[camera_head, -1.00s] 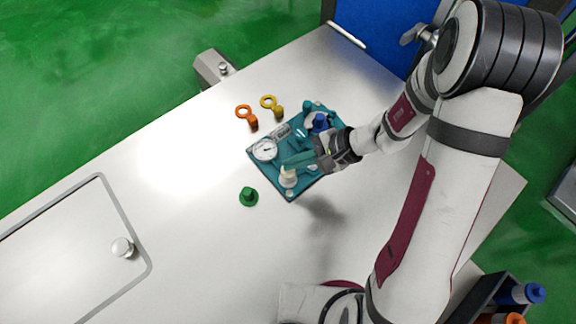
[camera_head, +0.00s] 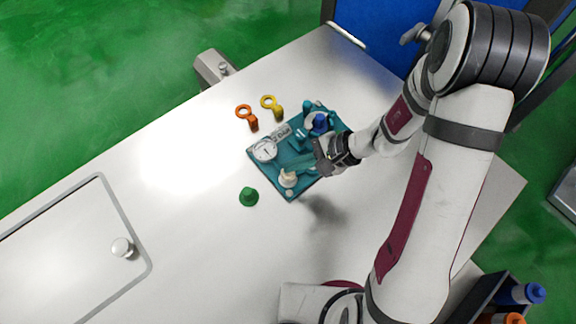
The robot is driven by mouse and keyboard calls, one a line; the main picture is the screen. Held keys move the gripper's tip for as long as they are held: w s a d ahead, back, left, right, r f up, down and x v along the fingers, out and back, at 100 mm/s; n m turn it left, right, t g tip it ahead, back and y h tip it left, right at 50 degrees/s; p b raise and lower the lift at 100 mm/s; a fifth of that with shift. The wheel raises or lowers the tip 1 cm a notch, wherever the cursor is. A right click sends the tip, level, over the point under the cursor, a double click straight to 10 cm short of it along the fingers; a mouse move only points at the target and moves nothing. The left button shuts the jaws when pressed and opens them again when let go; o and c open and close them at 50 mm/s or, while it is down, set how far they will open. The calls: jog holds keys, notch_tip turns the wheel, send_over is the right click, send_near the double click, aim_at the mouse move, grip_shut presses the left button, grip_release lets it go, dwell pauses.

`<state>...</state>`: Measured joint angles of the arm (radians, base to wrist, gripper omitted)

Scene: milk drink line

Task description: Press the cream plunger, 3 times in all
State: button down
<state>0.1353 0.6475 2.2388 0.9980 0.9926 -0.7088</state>
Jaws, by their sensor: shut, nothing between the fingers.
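The cream plunger (camera_head: 288,178) stands near the front corner of the teal station board (camera_head: 294,196). My gripper (camera_head: 318,161) is shut and empty, over the board to the right of and slightly above the plunger in the picture. Whether its fingertips touch anything is too small to tell. My gripper hides the board's right-hand middle part.
A round white dial (camera_head: 264,150) and a blue-topped part (camera_head: 319,122) are on the board. An orange ring-topped piece (camera_head: 244,112), a yellow one (camera_head: 269,102) and a green knob (camera_head: 249,197) stand nearby. The table to the left is largely clear.

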jog(key=shift+f, duration=0.1)
dwell(0.3)
jog(key=shift+r, duration=1.45)
jog(key=shift+r, duration=0.1)
jog(key=shift+r, duration=2.45)
notch_tip(320, 180, up, 4)
jog(key=shift+f, duration=0.15)
